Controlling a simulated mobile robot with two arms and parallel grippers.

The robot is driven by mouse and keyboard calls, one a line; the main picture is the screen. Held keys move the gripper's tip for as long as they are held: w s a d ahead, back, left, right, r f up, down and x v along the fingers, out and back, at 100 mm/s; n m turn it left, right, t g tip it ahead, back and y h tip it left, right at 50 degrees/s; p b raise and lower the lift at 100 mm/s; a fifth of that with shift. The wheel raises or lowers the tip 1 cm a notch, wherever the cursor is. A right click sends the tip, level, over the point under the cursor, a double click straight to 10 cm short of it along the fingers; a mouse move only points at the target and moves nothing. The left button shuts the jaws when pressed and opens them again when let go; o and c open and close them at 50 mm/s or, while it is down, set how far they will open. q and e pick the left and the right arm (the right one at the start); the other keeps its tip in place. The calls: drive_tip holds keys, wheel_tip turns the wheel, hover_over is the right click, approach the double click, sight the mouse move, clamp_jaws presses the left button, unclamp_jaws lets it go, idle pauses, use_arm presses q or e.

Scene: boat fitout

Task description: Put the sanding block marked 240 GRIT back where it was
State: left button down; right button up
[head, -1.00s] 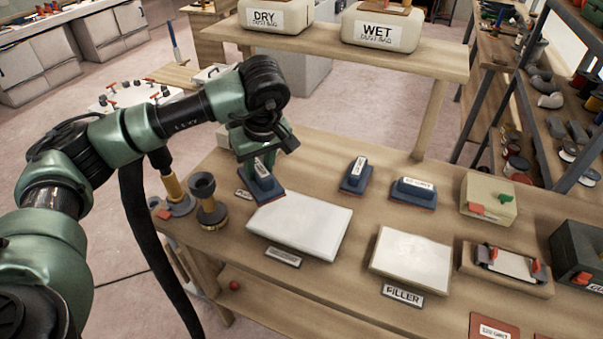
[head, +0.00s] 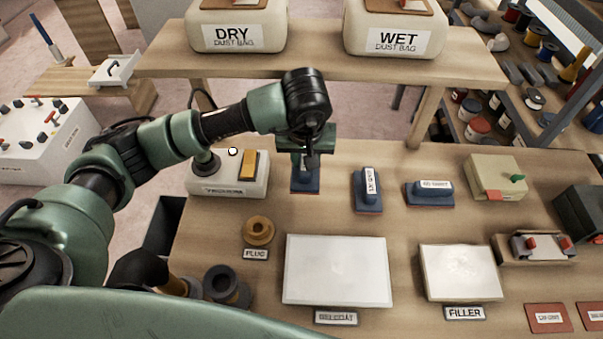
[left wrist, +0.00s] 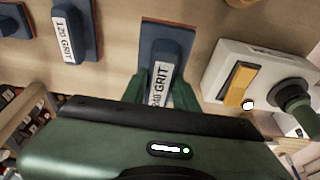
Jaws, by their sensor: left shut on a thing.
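My left gripper (head: 305,158) is shut on a blue sanding block (head: 305,182) with a reddish-brown base, at the back of the bench. In the left wrist view the held block (left wrist: 166,44) sits between my green fingers (left wrist: 158,92); its white label reads GRIT, with the number partly hidden. I cannot tell whether its base touches the bench. A second blue block (head: 360,200) stands to its right, and its label looks like 120 GRIT in the left wrist view (left wrist: 88,45). A third block (head: 420,197) lies further right. My right gripper is not in view.
The vacuum box (head: 228,190) with a yellow switch stands just left of the held block. A gelcoat panel (head: 336,270), filler panel (head: 460,272) and plug (head: 258,230) lie nearer. A shelf (head: 320,62) with dust bags rises behind. Bare bench lies between blocks and panels.

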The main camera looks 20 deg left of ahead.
use_arm(q)
wheel_tip(320, 180, down, 4)
drive_tip(key=shift+s+d+r+p, duration=0.1)
drive_tip(key=shift+d+r+p, duration=0.05)
drive_tip(key=shift+p, duration=0.3)
wheel_tip(320, 180, down, 4)
drive_tip(key=shift+r+p, duration=0.15)
drive_tip(key=shift+p, duration=0.45)
drive_tip(key=shift+f, duration=0.25)
drive_tip(key=c, duration=1.1)
unclamp_jaws()
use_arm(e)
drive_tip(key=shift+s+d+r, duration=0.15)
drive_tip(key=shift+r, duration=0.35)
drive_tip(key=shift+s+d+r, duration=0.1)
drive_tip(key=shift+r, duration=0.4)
